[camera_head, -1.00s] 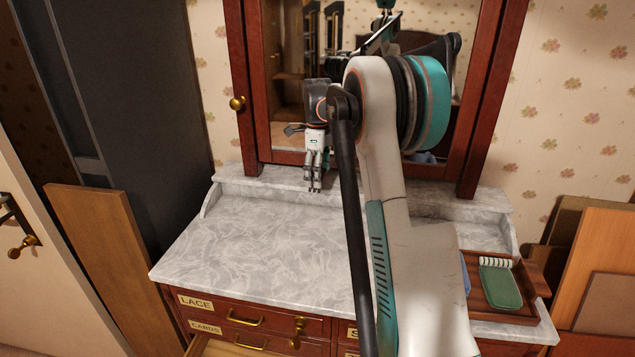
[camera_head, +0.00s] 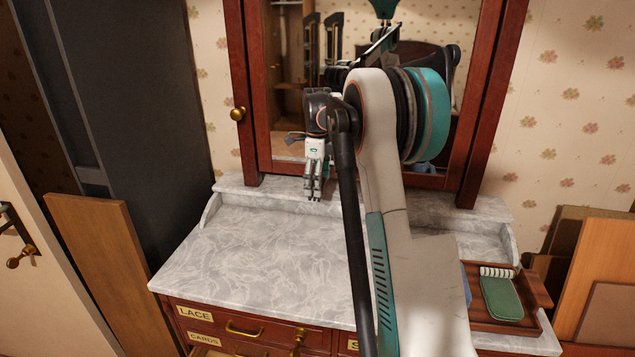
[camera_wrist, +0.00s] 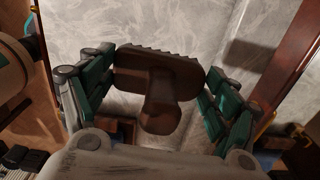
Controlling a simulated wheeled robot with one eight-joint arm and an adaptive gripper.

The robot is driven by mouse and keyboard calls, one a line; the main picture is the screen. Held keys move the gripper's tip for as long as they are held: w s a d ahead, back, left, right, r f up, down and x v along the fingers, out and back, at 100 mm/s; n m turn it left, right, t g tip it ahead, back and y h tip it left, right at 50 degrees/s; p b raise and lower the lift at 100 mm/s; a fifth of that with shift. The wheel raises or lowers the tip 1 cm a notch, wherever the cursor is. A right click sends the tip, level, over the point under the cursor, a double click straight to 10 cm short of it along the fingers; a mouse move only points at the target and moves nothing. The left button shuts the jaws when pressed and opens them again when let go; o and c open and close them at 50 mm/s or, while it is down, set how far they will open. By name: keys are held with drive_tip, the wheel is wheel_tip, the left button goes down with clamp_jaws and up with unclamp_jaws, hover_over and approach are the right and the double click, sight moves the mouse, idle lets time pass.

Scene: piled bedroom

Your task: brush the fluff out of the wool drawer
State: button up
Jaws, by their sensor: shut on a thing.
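My gripper (camera_wrist: 160,62) is shut on a dark brown brush (camera_wrist: 158,85) in the wrist view. Its teal-padded fingers are on either side of the brush, whose toothed edge points to the top of the picture. In the head view, my gripper (camera_head: 313,192) hangs small and fingers down above the back of the dresser top, in front of the mirror; the brush cannot be made out there. A pale strip of an open drawer (camera_head: 203,350) shows at the bottom edge, below the CARDS label. No WOOL label and no fluff can be seen.
The grey marble top (camera_head: 250,255) is clear at left and centre. A wooden tray (camera_head: 535,290) with a green item (camera_head: 502,298) lies at its right end. The mirror frame (camera_head: 483,110) rises behind. My arm hides the centre right.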

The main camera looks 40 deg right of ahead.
drive_tip(key=shift+r+p, duration=2)
drive_tip(key=shift+r, duration=0.95)
